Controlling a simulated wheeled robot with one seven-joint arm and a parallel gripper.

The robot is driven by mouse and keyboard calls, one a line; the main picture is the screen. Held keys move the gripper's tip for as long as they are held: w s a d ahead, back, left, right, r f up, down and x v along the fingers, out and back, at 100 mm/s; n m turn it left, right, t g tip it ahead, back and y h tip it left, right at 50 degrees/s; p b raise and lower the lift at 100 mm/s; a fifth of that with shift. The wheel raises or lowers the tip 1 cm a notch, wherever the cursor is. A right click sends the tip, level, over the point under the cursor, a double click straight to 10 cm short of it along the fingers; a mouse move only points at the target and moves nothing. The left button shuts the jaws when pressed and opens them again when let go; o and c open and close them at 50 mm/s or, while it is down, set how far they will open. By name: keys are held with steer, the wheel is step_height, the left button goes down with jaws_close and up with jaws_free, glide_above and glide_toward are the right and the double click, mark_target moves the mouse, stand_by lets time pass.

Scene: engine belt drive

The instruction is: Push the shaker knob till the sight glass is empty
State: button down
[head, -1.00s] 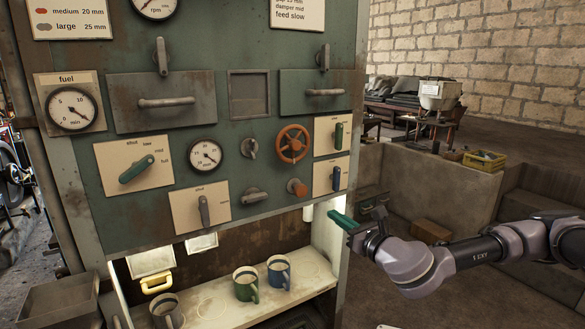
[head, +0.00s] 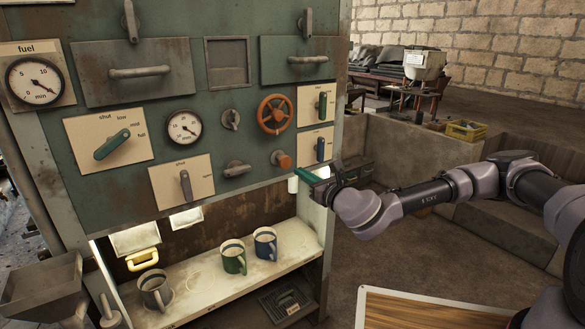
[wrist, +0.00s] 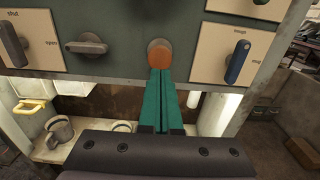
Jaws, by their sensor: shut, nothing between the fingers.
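A round orange-brown knob (head: 281,159), which looks like the shaker knob, sticks out of the lower right of the green panel. It also shows in the wrist view (wrist: 160,52). My gripper (head: 297,170) has green fingers, shut with nothing between them, and points at the knob from the right in the head view. In the wrist view the fingertips (wrist: 161,70) reach the knob's lower edge; I cannot tell whether they touch it. I cannot pick out the sight glass for certain; a square recessed frame (head: 227,63) sits higher on the panel.
Beside the knob are a red handwheel (head: 274,115), a grey handle (head: 235,168) and a blue lever (head: 320,148). Mugs, a green one (head: 233,257) among them, stand on the shelf (head: 205,290) below the panel.

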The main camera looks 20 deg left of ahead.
mark_target(287, 162)
steer(key=shift+x, duration=2.6)
steer(key=x, duration=0.2)
steer(key=shift+w+a, duration=0.2)
steer(key=shift+a, duration=0.05)
steer(key=shift+w, duration=0.1)
steer(key=shift+r, duration=0.1)
